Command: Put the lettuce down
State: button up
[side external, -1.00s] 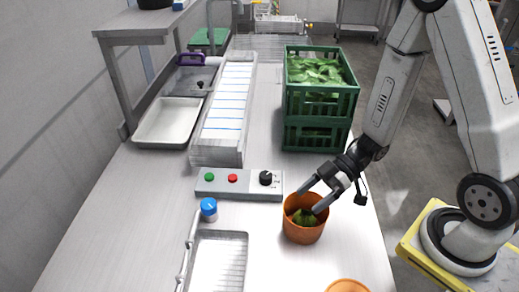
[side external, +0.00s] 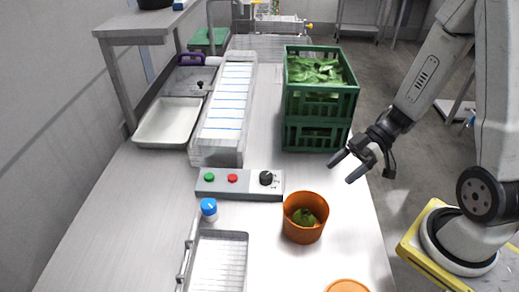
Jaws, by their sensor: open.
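A small piece of green lettuce (side external: 306,217) lies inside the orange-brown pot (side external: 304,234) on the table. The pot stands upright near the table's right side, and its wall hides part of the lettuce. My gripper (side external: 342,169) is open and empty, above and to the right of the pot, apart from it. More green leaves (side external: 316,70) fill the upper of two stacked green crates (side external: 319,103).
A control box (side external: 239,185) with green and red buttons and a black knob lies behind the pot. A blue-capped jar (side external: 209,209) and a metal tray (side external: 219,262) are left of it. An orange round thing (side external: 347,286) is at the front edge.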

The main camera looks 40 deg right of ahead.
jog(key=shift+v, duration=1.6)
jog(key=shift+w, duration=0.1)
jog(key=w+d+m+t+h, duration=0.35)
jog(key=w+m+h, duration=0.45)
jog(key=w+h, duration=0.3)
jog(key=s+a+m+g+h, duration=0.1)
jog(key=s+a+m+g, duration=0.2)
jog(key=s+a, duration=0.3)
jog(key=shift+s+f+g, duration=0.3)
jog(key=shift+s+g, duration=0.05)
jog(key=shift+s, duration=0.7)
jog(key=shift+a, duration=0.1)
